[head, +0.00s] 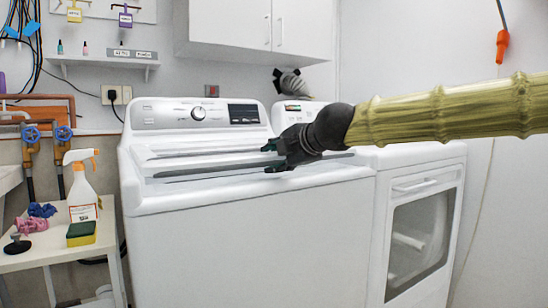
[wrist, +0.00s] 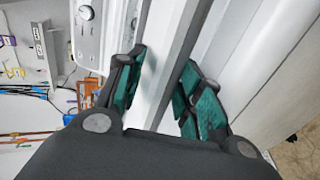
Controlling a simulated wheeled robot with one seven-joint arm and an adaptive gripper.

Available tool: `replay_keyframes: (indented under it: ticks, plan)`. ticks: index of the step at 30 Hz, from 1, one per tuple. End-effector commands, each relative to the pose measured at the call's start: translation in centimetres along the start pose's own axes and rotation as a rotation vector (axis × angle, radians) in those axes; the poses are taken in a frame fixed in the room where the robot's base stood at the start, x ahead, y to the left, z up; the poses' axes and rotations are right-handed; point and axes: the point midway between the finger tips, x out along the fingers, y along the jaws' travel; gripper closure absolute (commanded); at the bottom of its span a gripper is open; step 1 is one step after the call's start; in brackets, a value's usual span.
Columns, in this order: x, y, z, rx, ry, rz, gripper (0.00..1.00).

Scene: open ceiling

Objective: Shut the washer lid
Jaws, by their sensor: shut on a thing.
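The white top-loading washer (head: 245,235) stands in the middle of the head view, with its control panel at the back. Its lid (head: 205,163) lies low over the top, with a dark strip along its front edge; I cannot tell how wide any gap is. My gripper (head: 269,158) reaches in from the right and is at the lid's front edge. In the wrist view, the green-padded fingers of my gripper (wrist: 163,60) sit on either side of the white lid edge (wrist: 166,75), shut on it. The gripper hides part of the lid.
A front-loading dryer (head: 420,235) stands right of the washer. At left, a small white table (head: 55,250) holds a spray bottle (head: 80,190), a sponge (head: 81,233) and scrunchies. A wall cabinet (head: 255,25) hangs above. The space above the washer is mostly clear.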

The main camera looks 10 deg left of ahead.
Motion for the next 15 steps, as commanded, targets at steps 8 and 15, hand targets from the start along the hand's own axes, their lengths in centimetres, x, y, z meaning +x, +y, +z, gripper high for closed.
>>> replay_keyframes:
  ticks: [8, 15]
  plan:
    - [0.92, -2.09, -0.28, 0.001, 0.003, -0.03, 0.51]
    - [0.62, -1.9, -0.32, 0.0, 0.004, -0.027, 0.51]
